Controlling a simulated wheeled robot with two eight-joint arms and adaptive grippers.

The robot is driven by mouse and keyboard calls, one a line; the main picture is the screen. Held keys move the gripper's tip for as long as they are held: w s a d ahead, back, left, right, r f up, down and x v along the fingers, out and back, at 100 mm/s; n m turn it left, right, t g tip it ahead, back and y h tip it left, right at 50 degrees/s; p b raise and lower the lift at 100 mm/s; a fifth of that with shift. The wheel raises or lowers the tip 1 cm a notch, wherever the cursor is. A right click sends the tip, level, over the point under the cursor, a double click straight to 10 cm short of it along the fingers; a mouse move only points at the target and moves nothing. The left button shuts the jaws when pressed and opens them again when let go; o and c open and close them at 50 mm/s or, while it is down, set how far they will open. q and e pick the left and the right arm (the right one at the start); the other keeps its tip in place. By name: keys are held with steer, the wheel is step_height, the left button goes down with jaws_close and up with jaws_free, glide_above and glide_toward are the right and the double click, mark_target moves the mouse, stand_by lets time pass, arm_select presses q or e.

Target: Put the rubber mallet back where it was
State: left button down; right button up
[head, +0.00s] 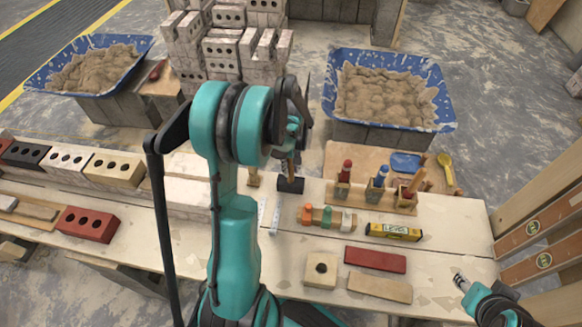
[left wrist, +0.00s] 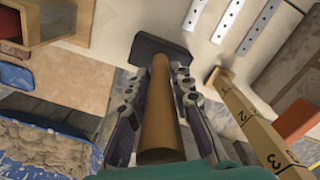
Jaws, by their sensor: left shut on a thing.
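The rubber mallet has a black head (head: 291,184) and a wooden handle. My left gripper (head: 292,135) is shut on the handle, with the head hanging below it over the back part of the bench. In the left wrist view the wooden handle (left wrist: 159,105) runs between the two fingers of my left gripper (left wrist: 158,80), and the black head (left wrist: 150,48) lies beyond their tips. I cannot tell whether the head touches the bench. My right gripper (head: 465,284) is low at the right, apart from the mallet; its jaw opening is unclear.
The bench (head: 455,235) holds a tool rack (head: 374,195), a spirit level (head: 394,232), a red tile (head: 375,259) and several bricks. Blue mortar tubs (head: 440,105) stand behind it.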

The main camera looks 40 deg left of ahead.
arm_select(q)
steer(key=shift+f, duration=0.1)
steer(key=c, duration=1.3)
jaws_free()
steer(key=shift+o, duration=0.2)
step_height(320, 180, up, 12)
steer(key=shift+r, duration=0.1)
steer(key=s+d+r+m+t, duration=0.2)
steer(key=s+d+m, duration=0.3)
steer(key=d, duration=0.5)
steer(key=s+d+r+m+t, duration=0.2)
steer(key=s+d+m+t, duration=0.3)
steer(key=d, duration=0.5)
steer(key=m, duration=0.2)
steer(key=shift+s+d+m, duration=0.3)
steer(key=shift+d, duration=0.05)
